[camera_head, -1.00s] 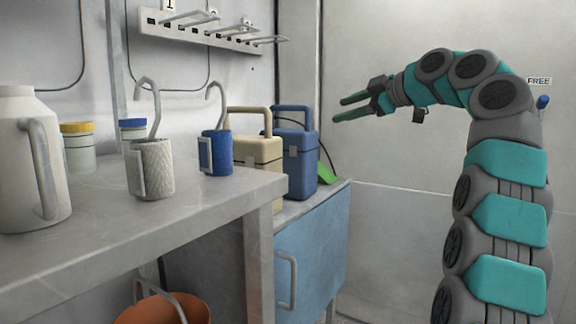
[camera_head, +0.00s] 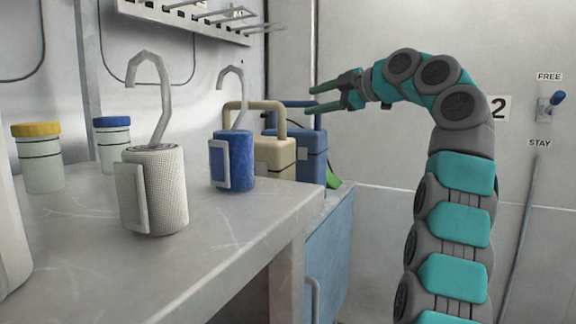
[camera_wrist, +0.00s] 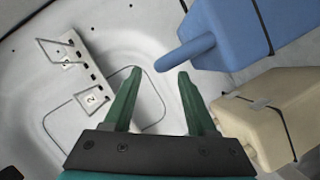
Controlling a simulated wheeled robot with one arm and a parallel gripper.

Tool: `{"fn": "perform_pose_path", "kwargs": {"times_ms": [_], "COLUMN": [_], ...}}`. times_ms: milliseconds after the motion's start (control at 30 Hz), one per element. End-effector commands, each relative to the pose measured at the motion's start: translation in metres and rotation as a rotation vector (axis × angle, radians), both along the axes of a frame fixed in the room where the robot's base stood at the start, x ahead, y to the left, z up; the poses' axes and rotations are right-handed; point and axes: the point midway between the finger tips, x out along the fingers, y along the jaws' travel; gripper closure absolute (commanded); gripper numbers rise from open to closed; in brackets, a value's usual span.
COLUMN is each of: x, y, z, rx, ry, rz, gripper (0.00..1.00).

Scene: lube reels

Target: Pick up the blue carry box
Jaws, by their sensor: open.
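The blue carry box (camera_head: 313,165) stands upright on a blue cabinet at the back, partly hidden by the beige box beside it. In the wrist view the blue box (camera_wrist: 240,28) is at the upper right, and its handle (camera_wrist: 188,52) points in toward the fingertips. My gripper (camera_head: 309,98) has green fingers spread open with nothing held. In the head view it overlaps the top of the blue box's handle. In the wrist view the gripper (camera_wrist: 159,74) has the handle's end close to its right fingertip; I cannot tell whether they touch.
The beige box (camera_head: 274,158) sits left of the blue one, and close to the right finger in the wrist view (camera_wrist: 250,125). A grey worktop (camera_head: 200,235) carries hooked blue (camera_head: 233,165) and white (camera_head: 160,195) canisters and jars.

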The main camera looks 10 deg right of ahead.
Motion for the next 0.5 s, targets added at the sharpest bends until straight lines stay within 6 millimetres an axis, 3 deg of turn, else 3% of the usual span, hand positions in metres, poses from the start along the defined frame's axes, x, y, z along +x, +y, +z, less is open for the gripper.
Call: {"fn": "perform_pose_path", "kwargs": {"times_ms": [500], "x": [0.032], "y": [0.032], "z": [-0.005], "rx": [-0.003], "ry": [0.003], "rz": [0.001], "gripper": [0.43]}}
